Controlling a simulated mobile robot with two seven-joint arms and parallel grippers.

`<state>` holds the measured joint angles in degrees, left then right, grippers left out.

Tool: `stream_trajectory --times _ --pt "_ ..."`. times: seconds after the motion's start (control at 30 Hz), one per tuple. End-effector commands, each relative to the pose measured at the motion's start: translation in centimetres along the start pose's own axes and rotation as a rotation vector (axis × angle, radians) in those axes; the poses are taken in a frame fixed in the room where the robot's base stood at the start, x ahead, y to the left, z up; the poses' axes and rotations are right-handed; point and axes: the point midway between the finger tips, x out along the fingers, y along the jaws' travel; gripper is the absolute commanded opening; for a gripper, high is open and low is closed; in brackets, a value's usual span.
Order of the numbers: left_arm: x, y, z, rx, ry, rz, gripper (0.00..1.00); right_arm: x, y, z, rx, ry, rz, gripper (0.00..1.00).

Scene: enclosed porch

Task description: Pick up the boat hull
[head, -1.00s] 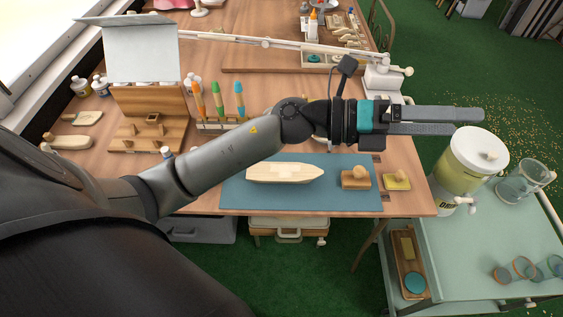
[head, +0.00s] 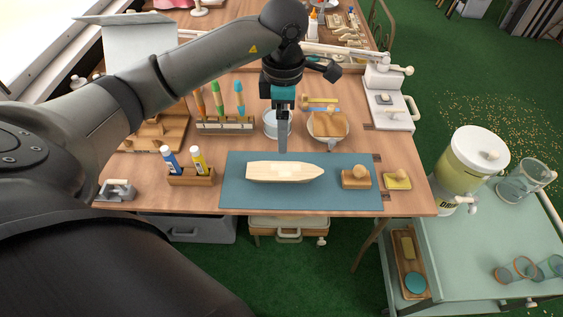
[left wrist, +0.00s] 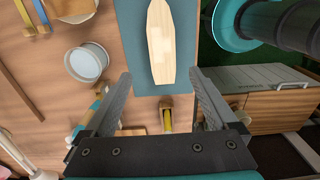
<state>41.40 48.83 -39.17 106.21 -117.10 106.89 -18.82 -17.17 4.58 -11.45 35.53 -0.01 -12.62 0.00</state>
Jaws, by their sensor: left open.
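The boat hull (head: 285,172) is a pale wooden piece, pointed at its right end, lying on the blue mat (head: 235,195) at the table's front. My left gripper (head: 283,152) points down just behind the hull and above the table, apart from it. In the left wrist view, its two fingers (left wrist: 159,77) are spread with nothing between them, and the hull (left wrist: 161,42) lies beyond the fingertips on the mat. My right gripper is not in view.
A glue-stick holder (head: 191,178) stands left of the mat. A drinks cart (head: 480,240) is at right.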

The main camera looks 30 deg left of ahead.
Motion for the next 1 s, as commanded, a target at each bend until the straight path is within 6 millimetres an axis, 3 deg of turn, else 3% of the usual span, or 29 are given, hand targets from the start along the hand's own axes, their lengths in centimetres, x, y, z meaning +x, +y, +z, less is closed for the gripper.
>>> stream_trajectory --times 0.33,0.67,1.0 --pt "7.4 -0.3 0.2 0.002 -0.003 -0.008 0.92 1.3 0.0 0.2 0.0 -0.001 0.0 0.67" --pt "10.2 -0.4 0.4 0.002 -0.004 -0.008 0.92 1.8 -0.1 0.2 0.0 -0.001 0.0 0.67" --pt "14.4 -0.5 0.8 0.002 -0.005 -0.006 0.92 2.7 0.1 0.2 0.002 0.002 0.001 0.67"
